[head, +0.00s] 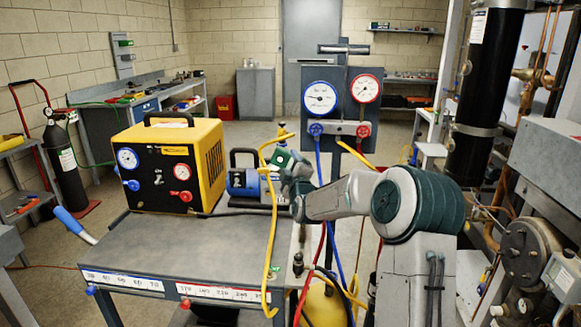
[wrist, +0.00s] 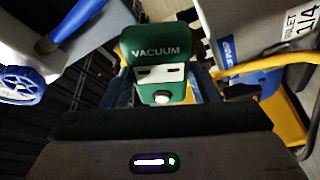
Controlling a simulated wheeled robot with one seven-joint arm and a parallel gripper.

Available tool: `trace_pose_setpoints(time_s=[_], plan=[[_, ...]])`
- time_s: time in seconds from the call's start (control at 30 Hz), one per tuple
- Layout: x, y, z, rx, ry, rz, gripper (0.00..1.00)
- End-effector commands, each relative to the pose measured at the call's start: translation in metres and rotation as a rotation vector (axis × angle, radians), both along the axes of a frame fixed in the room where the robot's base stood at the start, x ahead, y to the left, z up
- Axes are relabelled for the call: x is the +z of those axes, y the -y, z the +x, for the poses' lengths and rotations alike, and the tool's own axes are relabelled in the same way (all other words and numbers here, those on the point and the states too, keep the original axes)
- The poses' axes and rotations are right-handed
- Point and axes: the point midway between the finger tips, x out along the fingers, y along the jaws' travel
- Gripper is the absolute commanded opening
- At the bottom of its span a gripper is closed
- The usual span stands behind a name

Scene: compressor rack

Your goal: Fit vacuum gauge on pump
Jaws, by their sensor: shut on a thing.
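The vacuum gauge (wrist: 158,52) is a green body marked VACUUM, seen close up in the wrist view. My gripper (wrist: 162,92) is shut on it, with a dark finger on each side. In the head view a green part of the gauge (head: 281,158) shows at the end of my arm. The blue and grey pump (head: 243,184) stands on the cart, just left of and behind my gripper. In the wrist view the pump's grey body (wrist: 285,22), labelled INLET 1/4, lies to the upper right. The gauge's lower end and any contact with the pump are hidden.
A yellow recovery machine (head: 175,165) stands on the grey cart (head: 150,245), left of the pump. A yellow hose (head: 270,230) hangs over the cart beside my gripper. A manifold with two gauges (head: 342,98) stands behind my arm. Pipework and a black cylinder (head: 488,75) crowd the right.

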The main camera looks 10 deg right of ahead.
Motion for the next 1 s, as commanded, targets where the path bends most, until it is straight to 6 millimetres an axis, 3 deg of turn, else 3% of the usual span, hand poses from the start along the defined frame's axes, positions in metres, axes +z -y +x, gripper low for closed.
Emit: trace_pose_setpoints(time_s=[1.0], plan=[[-0.0007, 0.0017, 0.0067, 0.0, 0.003, -0.001, 0.34]])
